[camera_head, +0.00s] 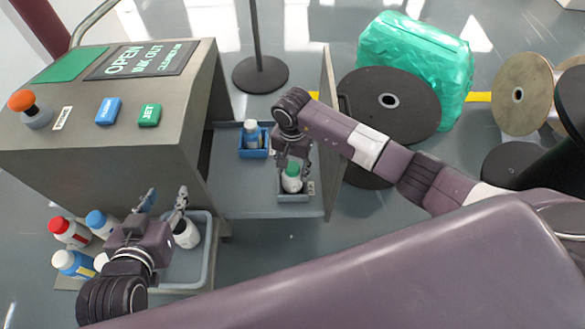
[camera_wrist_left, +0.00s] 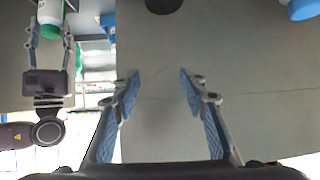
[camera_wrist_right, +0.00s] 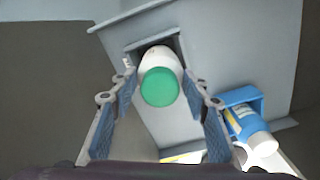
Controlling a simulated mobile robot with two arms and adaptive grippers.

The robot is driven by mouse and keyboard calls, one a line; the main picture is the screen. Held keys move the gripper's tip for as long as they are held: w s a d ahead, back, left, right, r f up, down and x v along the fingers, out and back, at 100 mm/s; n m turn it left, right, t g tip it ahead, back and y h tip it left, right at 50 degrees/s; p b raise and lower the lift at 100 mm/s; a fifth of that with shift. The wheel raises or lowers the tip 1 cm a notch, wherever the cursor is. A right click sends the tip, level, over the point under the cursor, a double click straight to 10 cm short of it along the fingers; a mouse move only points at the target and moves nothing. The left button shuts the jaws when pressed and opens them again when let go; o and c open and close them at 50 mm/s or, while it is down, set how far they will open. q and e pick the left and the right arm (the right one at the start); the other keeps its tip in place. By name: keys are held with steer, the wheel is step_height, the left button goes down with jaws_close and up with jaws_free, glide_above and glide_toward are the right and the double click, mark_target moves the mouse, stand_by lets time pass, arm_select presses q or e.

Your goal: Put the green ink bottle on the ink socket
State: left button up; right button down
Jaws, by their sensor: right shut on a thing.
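The green ink bottle (camera_head: 292,178) is white with a green cap and stands roughly upright at the grey ink socket (camera_head: 293,198) on the cabinet shelf. My right gripper (camera_head: 291,162) is shut on it from above. In the right wrist view, its green cap (camera_wrist_right: 160,87) is between my right fingers (camera_wrist_right: 160,90), with its lower end at the socket's square opening (camera_wrist_right: 174,46). I cannot tell whether it is fully seated. The bottle (camera_wrist_left: 50,14) also shows in the left wrist view. My left gripper (camera_head: 165,194) is open and empty near the machine's front.
The open door (camera_head: 328,130) bounds the right side. A tray (camera_head: 203,265) and several bottles are below my left gripper. Cable reels (camera_head: 400,105) stand right.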

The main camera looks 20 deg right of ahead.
arm_select(q)
steer(key=shift+w+d+r, duration=0.15)
steer(key=shift+w+r, duration=0.1)
steer(key=shift+r, duration=0.05)
arm_select(e)
steer(key=shift+f, duration=0.1)
arm_select(q)
steer(key=shift+w+r+t, duration=0.1)
steer(key=shift+r+t, duration=0.05)
steer(key=shift+t, duration=0.15)
arm_select(e)
steer(key=c, duration=1.1)
jaws_free()
step_height(320, 180, up, 5)
steer(key=shift+p, duration=0.8)
arm_select(q)
steer(key=s+a+f+g+y, duration=0.1)
steer(key=s+a+f+g, duration=0.1)
steer(key=s+f+g, duration=0.2)
steer(key=s+a+f+g+y+p, duration=0.1)
steer(key=s+a+f+g, duration=0.2)
steer(key=s, duration=0.8)
step_height(320, 180, down, 2)
steer(key=shift+s+g, duration=0.3)
steer(key=shift+g, duration=0.4)
arm_select(e)
step_height(320, 180, up, 7)
arm_select(q)
steer(key=shift+a, duration=0.1)
